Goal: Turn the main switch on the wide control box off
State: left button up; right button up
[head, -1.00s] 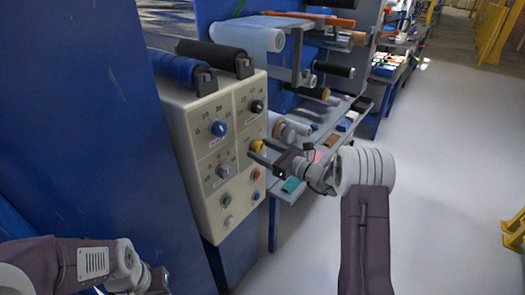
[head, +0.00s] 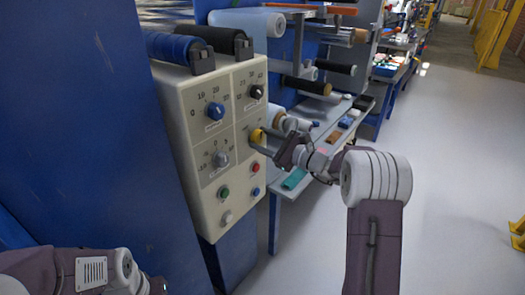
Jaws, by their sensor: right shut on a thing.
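The wide control box (head: 205,200) is a cream panel on a blue stand, left of centre. Any label or pointer on the knob cannot be read. My left arm shows at the bottom left, but its gripper is outside the picture.
The panel also carries a blue dial (head: 215,111), a grey dial (head: 221,159), a red button (head: 255,167) and a green button (head: 224,193). Film rollers lie on and behind the box. A grey shelf (head: 322,150) with small items stands behind my right gripper. Floor on the right is open.

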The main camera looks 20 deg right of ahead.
jog(key=n+b, duration=0.2)
jog(key=b, duration=0.1)
jog(key=n+b, duration=0.3)
jog(key=b, duration=0.1)
jog(key=n+b, duration=0.2)
jog(key=b, duration=0.2)
jog(key=shift+f, duration=0.25)
jog(key=shift+r+n+b, duration=0.2)
jog(key=shift+n+b, duration=0.7)
jog(key=shift+n, duration=0.1)
jog(key=o, duration=1.4)
jog(key=shift+c, duration=0.2)
